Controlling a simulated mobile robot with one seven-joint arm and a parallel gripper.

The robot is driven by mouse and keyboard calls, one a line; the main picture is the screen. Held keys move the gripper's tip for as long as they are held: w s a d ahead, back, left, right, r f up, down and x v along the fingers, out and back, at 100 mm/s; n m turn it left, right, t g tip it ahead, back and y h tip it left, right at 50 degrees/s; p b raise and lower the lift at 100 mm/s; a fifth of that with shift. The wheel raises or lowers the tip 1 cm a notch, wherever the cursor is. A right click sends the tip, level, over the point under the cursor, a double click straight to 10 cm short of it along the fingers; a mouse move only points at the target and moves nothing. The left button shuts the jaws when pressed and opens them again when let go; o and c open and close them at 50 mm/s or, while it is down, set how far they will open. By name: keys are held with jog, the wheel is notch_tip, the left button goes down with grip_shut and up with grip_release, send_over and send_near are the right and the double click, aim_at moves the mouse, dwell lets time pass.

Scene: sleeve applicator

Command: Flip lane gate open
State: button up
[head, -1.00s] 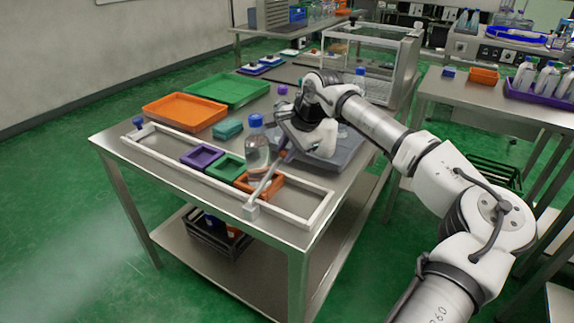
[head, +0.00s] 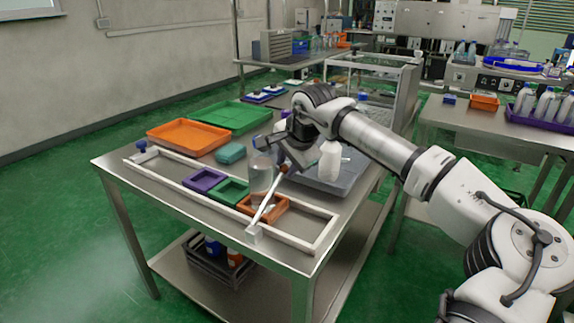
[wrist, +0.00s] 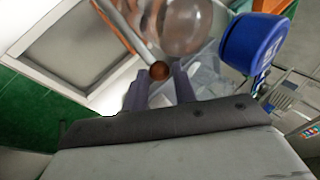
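The lane gate is a thin pale bar (head: 267,200) rising at a slant from a small pale block (head: 254,233) on the front rail of a white frame. In the wrist view the bar (wrist: 122,30) ends in a brown-orange round knob (wrist: 159,71). My gripper (head: 284,165) is at the bar's upper end. In the wrist view my gripper (wrist: 162,80) has its two dark fingers apart, with the knob at the gap between their tips. I cannot tell whether they touch it.
A clear bottle (head: 262,170) with a blue cap (wrist: 253,38) stands close beside my gripper. Purple (head: 204,181), green (head: 234,191) and orange (head: 270,208) small trays sit along the white frame (head: 180,200). A grey tray (head: 330,183) lies right of my gripper.

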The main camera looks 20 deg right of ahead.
jog(key=o, duration=0.3)
jog(key=a+v, duration=0.1)
jog(key=v, duration=1.2)
jog(key=shift+s+d+r, duration=0.2)
jog(key=shift+d+r, duration=0.15)
jog(key=shift+d, duration=0.1)
jog(key=shift+c, duration=0.4)
